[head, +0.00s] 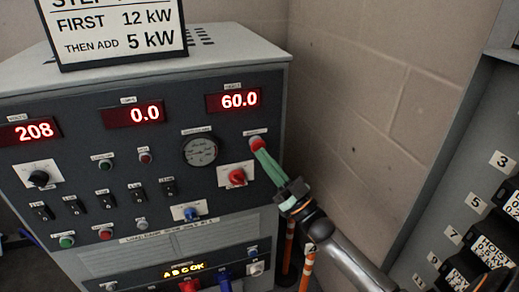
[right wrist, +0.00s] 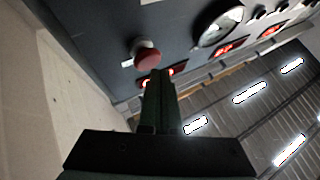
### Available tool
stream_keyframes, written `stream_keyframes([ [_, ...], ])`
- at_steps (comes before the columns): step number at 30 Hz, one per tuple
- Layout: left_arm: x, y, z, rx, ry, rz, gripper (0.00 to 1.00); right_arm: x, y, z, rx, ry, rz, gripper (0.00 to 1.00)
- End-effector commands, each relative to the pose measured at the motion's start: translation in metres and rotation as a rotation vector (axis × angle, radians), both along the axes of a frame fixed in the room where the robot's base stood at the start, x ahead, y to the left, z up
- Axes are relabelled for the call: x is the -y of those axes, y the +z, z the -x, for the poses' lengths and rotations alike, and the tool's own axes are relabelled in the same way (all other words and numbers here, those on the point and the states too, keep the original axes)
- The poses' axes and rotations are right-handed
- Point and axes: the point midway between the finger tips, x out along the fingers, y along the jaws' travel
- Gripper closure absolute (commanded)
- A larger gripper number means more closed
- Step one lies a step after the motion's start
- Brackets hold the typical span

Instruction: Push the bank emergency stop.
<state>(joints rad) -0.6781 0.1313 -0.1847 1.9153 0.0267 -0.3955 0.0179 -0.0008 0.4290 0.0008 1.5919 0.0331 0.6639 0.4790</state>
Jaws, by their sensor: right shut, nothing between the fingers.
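The emergency stop is a red mushroom button (head: 256,142) at the upper right of the grey load bank's front panel, just under the 60.0 display. In the right wrist view the red button (right wrist: 147,56) stands out from the panel, just above the fingertips in the picture. My right gripper (head: 259,151) is shut and empty, its green fingers pointing at the button. In the head view its tips overlap the button's lower edge; I cannot tell whether they touch. The right wrist view shows the shut fingers (right wrist: 158,76). My left gripper is not in view.
A red rotary knob (head: 237,177) and a round gauge (head: 200,151) sit left of the fingers. Several switches and lamps fill the panel. A block wall (head: 350,80) stands right of the bank, with orange-striped posts (head: 307,268) near it and a cabinet (head: 460,150) at far right.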

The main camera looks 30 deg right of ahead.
Motion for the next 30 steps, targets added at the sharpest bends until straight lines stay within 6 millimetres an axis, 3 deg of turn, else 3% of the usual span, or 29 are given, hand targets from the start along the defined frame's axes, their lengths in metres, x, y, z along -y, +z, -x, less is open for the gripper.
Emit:
stream_keyframes([
  [30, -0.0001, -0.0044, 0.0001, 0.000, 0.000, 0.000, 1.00, 0.0019, -0.0005, -0.0082, -0.001, 0.000, 0.000, 1.00],
])
